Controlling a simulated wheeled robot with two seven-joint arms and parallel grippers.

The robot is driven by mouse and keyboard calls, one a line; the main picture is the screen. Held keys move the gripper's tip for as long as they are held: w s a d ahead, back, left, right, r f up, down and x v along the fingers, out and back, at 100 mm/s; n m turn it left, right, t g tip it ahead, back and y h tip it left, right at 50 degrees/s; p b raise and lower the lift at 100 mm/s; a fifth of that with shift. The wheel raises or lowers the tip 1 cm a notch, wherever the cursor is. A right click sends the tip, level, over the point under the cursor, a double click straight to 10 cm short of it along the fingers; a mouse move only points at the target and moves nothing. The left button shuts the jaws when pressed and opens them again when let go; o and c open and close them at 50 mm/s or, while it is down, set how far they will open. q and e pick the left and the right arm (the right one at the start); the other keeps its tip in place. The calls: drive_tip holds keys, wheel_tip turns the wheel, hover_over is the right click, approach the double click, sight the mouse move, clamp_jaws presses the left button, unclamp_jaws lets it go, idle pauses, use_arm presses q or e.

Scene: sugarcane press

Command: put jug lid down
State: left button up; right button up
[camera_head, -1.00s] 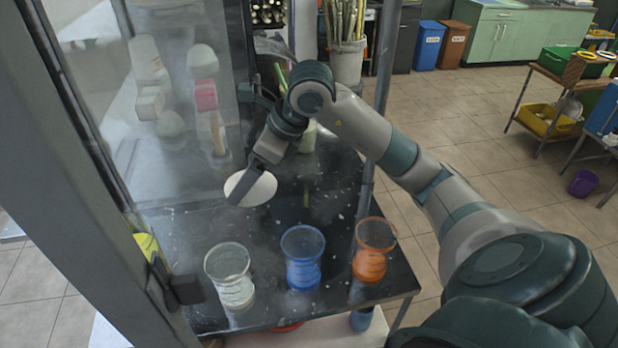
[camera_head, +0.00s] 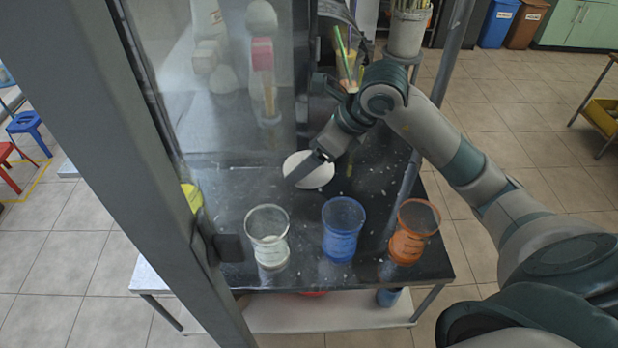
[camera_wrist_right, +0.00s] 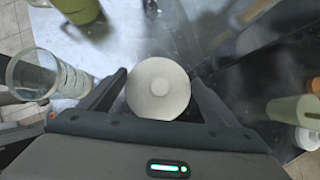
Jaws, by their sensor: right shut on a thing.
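The jug lid (camera_head: 318,178) is a round white disc. In the head view it is over the black table top behind the three cups; I cannot tell whether it touches the table. My right gripper (camera_head: 303,169) is shut on it, with one dark finger lying across it. In the right wrist view the lid (camera_wrist_right: 158,88) is between the two fingers of my right gripper (camera_wrist_right: 158,82). My left gripper is not in view.
A clear cup (camera_head: 268,237), a blue cup (camera_head: 342,230) and an orange cup (camera_head: 413,232) stand along the front of the black table (camera_head: 232,276). A grey post (camera_head: 172,190) and a glass panel are at the left. A pot of canes (camera_head: 405,38) stands behind.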

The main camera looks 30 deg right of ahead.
sight(309, 191)
wheel_tip(309, 191, down, 3)
drive_tip(key=shift+r, duration=0.2)
drive_tip(key=shift+f, duration=0.15)
drive_tip(key=shift+f+p, duration=0.1)
drive_tip(key=shift+p, duration=0.2)
wheel_tip(309, 191, down, 3)
drive_tip(key=shift+f+p, duration=0.15)
drive_tip(key=shift+p, duration=0.4)
drive_tip(key=shift+f, duration=0.3)
